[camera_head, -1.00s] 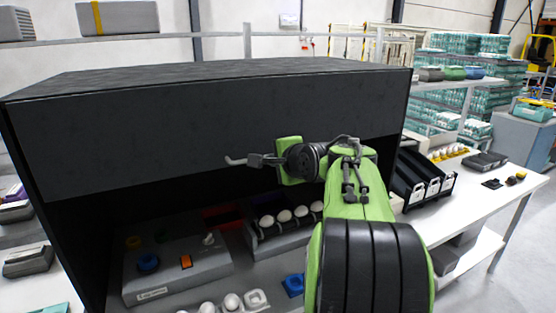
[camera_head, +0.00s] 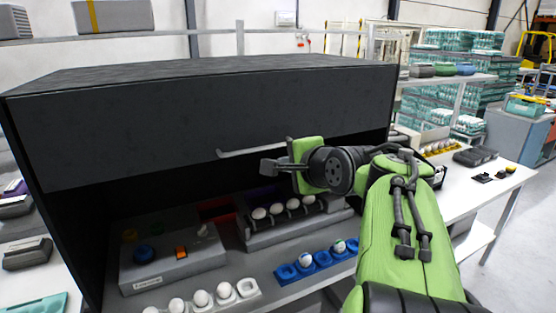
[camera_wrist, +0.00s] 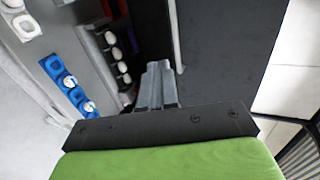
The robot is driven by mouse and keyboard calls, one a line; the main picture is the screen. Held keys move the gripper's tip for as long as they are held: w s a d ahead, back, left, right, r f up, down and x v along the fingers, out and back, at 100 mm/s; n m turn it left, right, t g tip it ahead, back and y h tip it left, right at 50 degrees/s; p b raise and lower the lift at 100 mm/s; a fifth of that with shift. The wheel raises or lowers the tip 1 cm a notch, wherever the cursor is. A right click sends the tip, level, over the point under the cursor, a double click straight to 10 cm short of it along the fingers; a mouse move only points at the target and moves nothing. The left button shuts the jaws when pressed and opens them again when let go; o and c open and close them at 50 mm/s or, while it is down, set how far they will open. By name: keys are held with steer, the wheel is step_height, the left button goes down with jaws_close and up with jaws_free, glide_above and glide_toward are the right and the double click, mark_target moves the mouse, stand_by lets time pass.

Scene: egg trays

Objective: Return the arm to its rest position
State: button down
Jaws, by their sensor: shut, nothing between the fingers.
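My gripper (camera_head: 268,167) is in front of the dark box's front panel (camera_head: 205,128), just below its grey bar handle (camera_head: 252,148). Its fingers are shut with nothing between them. In the wrist view the closed fingers (camera_wrist: 157,84) point past the panel, with the handle (camera_wrist: 176,40) running beside them. I cannot tell whether they touch the handle. My green and black arm reaches in from the lower right of the head view.
Below the panel are a grey control box (camera_head: 170,262), a rack of white eggs (camera_head: 290,232), a blue tray (camera_head: 318,262) with eggs and a white tray (camera_head: 247,287) with eggs. A white table (camera_head: 480,190) stands at right.

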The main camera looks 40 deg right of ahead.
steer(key=s+a+f+n+g+y, duration=0.1)
steer(key=s+a+f+n+y, duration=0.15)
steer(key=a+n, duration=0.4)
steer(key=s+a+f+n+g+y, duration=0.1)
steer(key=a+f+n+g, duration=0.2)
steer(key=a, duration=0.6)
steer(key=s+a+f+n+g, duration=0.3)
steer(key=s+a+f+n, duration=0.6)
steer(key=s+f+n, duration=0.2)
steer(key=shift+s+f+n, duration=0.35)
steer(key=shift+s+f, duration=0.3)
steer(key=shift+s, duration=0.45)
